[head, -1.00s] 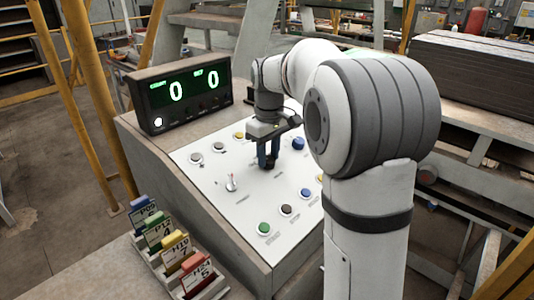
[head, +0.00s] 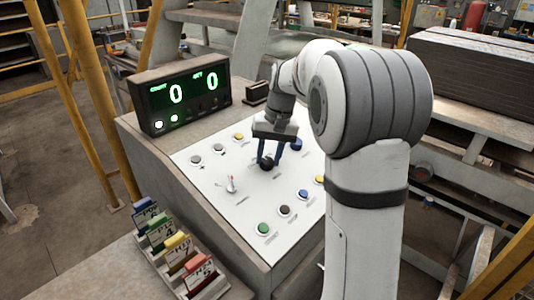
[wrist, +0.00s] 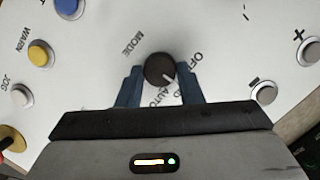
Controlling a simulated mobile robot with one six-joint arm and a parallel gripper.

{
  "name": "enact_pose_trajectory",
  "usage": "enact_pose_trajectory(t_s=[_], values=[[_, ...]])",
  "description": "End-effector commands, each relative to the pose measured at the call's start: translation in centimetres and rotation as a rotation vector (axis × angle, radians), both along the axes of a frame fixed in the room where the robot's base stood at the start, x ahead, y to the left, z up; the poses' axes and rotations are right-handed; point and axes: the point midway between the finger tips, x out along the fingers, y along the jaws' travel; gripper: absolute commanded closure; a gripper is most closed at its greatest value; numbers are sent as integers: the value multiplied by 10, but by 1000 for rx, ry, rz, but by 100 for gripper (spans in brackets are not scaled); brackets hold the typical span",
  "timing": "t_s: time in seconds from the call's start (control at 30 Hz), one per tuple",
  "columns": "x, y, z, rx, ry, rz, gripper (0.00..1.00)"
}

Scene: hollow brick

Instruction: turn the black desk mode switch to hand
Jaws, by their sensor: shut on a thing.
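The black mode switch (wrist: 160,69) is a round knob with a white pointer line on the white desk panel. In the wrist view its line points down and right, between the printed words OFF and AUTO. The word MODE is printed to its left. My gripper (wrist: 160,85) has its two blue fingers on either side of the knob, shut on it. In the head view the knob (head: 267,164) shows dark between the fingers of my gripper (head: 268,160). The HAND label is hidden or not readable.
Around the knob are a blue button (head: 296,144), yellow button (head: 238,136), green button (head: 263,228) and a small lever (head: 230,184). A counter display (head: 180,95) reading 0 and 0 stands behind left. A rack of coloured tags (head: 180,250) stands in front left.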

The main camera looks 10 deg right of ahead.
Motion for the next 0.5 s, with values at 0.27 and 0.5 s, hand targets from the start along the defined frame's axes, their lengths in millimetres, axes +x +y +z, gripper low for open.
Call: enact_pose_trajectory(t_s=[0.27, 0.5], values=[[-1, -1, -2, 20, 18, -82, 90], [-1, -1, -2, 23, 21, -98, 90]])
